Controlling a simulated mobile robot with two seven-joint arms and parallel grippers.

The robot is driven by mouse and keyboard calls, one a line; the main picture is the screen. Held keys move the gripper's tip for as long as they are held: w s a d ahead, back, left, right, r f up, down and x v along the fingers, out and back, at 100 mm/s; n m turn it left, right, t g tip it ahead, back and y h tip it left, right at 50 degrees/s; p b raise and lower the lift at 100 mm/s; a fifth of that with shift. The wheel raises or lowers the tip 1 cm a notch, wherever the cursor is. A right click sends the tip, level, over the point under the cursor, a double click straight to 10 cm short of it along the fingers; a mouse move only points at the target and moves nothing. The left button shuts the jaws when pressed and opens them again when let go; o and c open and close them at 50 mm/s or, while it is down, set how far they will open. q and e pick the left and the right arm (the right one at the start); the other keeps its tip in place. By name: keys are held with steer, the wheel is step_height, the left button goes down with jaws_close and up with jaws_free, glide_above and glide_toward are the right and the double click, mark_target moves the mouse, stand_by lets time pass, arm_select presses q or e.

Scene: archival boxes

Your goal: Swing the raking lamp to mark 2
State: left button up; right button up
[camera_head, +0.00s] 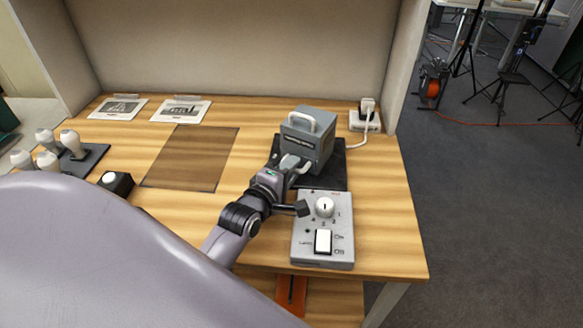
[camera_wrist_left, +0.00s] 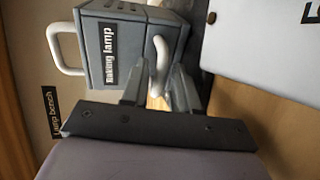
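The raking lamp (camera_head: 308,138) is a grey box with a white top handle, standing on a dark mat at the table's back right. Its name label shows in the left wrist view, where the lamp (camera_wrist_left: 103,50) fills the upper left. A white curved handle (camera_wrist_left: 158,62) juts from its side. My left gripper (camera_head: 292,166) is at the lamp's near left side. In the left wrist view its two fingers (camera_wrist_left: 160,88) stand apart on either side of the white handle; a gap shows between them. I cannot make out mark 2. My right gripper is not in view.
A grey control box (camera_head: 309,250) with a white dial and switch lies just in front of the lamp. A socket with a white plug (camera_head: 367,110) is behind right. A brown mat (camera_head: 190,158), two prints and several white-knobbed pieces are left. Bench walls enclose the back.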

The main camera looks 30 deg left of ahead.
arm_select(q)
steer(key=shift+v, duration=3.15)
steer(key=shift+c, duration=0.3)
